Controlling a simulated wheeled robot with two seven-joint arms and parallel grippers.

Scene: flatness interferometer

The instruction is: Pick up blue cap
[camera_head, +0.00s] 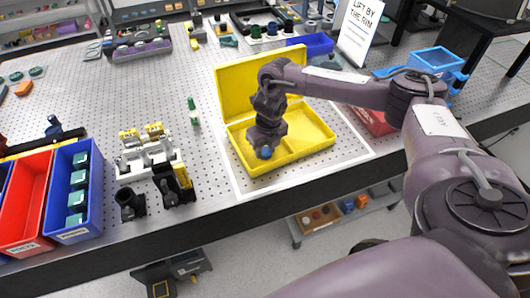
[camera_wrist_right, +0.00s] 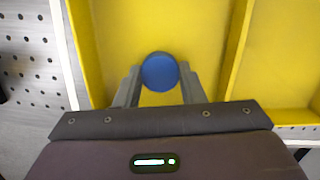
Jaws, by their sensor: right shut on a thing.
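The blue cap (camera_wrist_right: 160,72) is a round disc between the two fingers of my right gripper (camera_wrist_right: 160,88) in the right wrist view. The gripper is shut on it. In the head view the cap (camera_head: 264,153) shows below my right gripper (camera_head: 266,146), over the front left compartment of the open yellow case (camera_head: 300,152). I cannot tell whether the cap touches the case floor. My left gripper is not in view.
The yellow case has its lid (camera_head: 240,85) raised at the back and a divider inside. Red (camera_head: 27,195) and blue (camera_head: 62,215) bins stand at the left. A metal fixture (camera_head: 150,160) stands left of the case. A sign (camera_head: 360,30) stands behind.

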